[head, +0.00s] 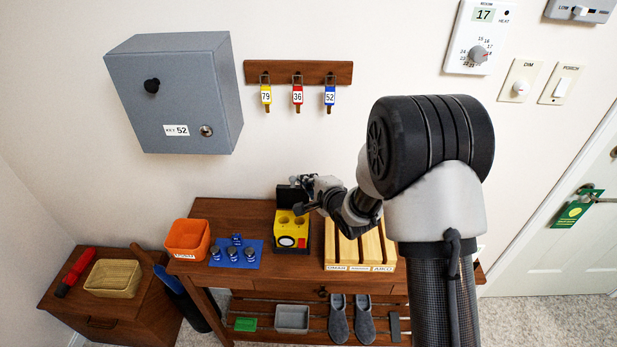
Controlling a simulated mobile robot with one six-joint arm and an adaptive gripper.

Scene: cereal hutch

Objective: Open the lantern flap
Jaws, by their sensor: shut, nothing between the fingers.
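The lantern (291,238) is a yellow box with a round white face on its front, standing on the wooden table. Two round wells show in its uncovered top. A dark flap (288,197) stands raised at the back edge of the lantern. My gripper (300,188) is shut and empty, just right of and above the lantern, close to the flap. I cannot tell whether its fingertips touch the flap.
A blue tray (216,258) with several dark cylinders and an orange basket (187,240) stand left of the lantern. A slatted wooden rack (340,257) stands close on its right. A grey key cabinet (178,100) and key rail (298,72) hang above.

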